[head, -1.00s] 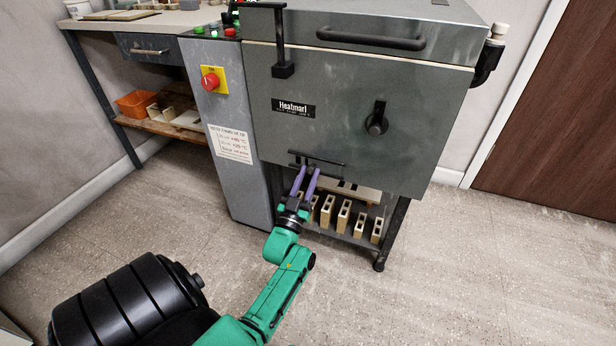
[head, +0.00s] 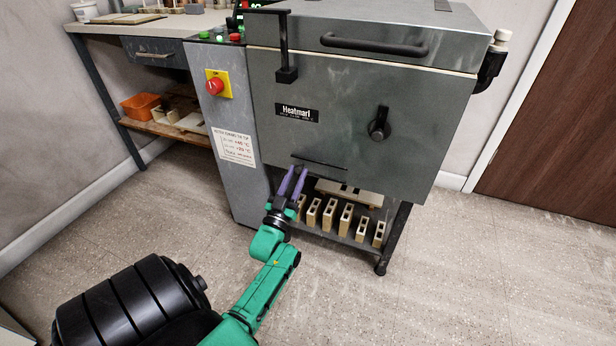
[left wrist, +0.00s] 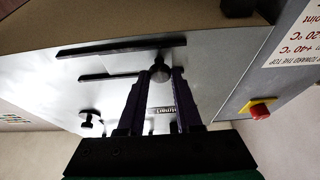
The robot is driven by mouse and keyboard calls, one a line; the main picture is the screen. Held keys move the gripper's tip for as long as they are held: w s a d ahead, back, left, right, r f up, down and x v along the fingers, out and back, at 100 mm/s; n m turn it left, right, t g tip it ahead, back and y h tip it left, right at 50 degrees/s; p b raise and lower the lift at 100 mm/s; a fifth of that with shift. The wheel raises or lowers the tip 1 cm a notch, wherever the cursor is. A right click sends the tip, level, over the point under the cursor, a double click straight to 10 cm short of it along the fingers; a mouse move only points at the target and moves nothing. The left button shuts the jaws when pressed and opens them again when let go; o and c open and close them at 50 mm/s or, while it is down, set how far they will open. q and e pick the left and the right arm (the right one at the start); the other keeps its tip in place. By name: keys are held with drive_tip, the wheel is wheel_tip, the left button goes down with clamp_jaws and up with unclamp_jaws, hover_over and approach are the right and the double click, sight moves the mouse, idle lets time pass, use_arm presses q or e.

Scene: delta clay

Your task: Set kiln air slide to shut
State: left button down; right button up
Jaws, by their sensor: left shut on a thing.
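The grey kiln (head: 330,140) stands in the middle of the head view. Its air slide shows as dark rails (head: 325,166) low on the front. In the left wrist view two dark parallel rails (left wrist: 115,48) cross the pale kiln face. The slide's round knob (left wrist: 159,71) sits at the rails' end on the red-button side, between my fingertips. My left gripper (head: 294,172), with purple fingers, is shut on this knob; it also shows in the left wrist view (left wrist: 160,76). In the head view the fingers hide the knob at the rails' left end.
The control cabinet with a red stop button (head: 215,86) stands left of the kiln. Several pale bricks (head: 345,217) stand on the shelf below. A dark latch knob (head: 379,129) sticks out on the kiln front. The floor in front is clear.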

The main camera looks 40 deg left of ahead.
use_arm(q)
drive_tip(key=shift+s+a+f, duration=0.1)
drive_tip(key=shift+s+a, duration=0.1)
drive_tip(key=shift+a, duration=0.25)
drive_tip(key=c, duration=0.6)
unclamp_jaws()
drive_tip(key=shift+a, duration=0.1)
drive_tip(key=p+v, duration=0.2)
drive_tip(key=v, duration=1.2)
drive_tip(key=shift+s+f, duration=0.15)
drive_tip(key=shift+s, duration=0.1)
